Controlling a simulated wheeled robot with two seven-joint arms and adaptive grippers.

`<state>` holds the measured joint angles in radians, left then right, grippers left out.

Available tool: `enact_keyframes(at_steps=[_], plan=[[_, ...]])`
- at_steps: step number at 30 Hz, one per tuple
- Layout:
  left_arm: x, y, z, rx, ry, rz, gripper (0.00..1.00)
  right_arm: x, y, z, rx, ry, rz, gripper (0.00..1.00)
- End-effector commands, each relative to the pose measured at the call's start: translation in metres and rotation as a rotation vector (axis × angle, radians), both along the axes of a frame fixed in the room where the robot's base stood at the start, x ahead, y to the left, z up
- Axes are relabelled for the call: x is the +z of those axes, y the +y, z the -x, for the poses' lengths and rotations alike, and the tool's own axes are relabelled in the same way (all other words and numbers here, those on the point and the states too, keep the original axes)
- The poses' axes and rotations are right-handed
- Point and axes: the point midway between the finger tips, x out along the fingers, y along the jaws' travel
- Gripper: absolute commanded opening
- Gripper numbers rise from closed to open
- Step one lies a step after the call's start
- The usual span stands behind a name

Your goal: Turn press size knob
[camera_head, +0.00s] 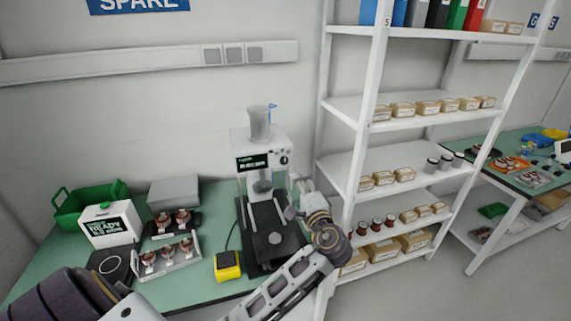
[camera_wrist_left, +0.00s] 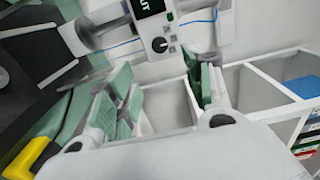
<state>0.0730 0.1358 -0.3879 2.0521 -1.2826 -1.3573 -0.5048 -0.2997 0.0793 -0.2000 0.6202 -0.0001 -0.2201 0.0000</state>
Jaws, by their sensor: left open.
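The press (camera_head: 260,185) stands on the green table. It has a white head, a dark display (camera_head: 252,162) and a clear cylinder on top. The black size knob (camera_head: 284,160) is on the right of its front panel. In the left wrist view the round knob (camera_wrist_left: 160,45) with a white mark shows beyond my fingertips, below the display (camera_wrist_left: 148,7). My left gripper (camera_head: 298,190) is at the press's right side, below the knob. Its fingers are open and empty in the left wrist view (camera_wrist_left: 163,75), apart from the knob. My right gripper is not in view.
A yellow device (camera_head: 228,266) sits left of the press base. Racks of copper-wound parts (camera_head: 168,256), a white box with a READY display (camera_head: 110,224) and a green bin (camera_head: 70,212) stand farther left. A white shelf unit (camera_head: 345,172) stands close on the right.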

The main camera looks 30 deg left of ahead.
Motion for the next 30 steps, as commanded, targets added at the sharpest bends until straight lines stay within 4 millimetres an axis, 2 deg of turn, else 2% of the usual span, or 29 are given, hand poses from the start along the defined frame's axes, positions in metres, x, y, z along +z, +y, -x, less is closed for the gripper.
enact_keyframes(at_steps=[11,30], plan=[[0.001,0.01,-0.008,0.0,0.0,0.0,0.51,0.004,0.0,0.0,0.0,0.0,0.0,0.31],[0.001,0.072,-0.061,0.001,0.001,0.0,0.51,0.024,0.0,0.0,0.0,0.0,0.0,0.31]])
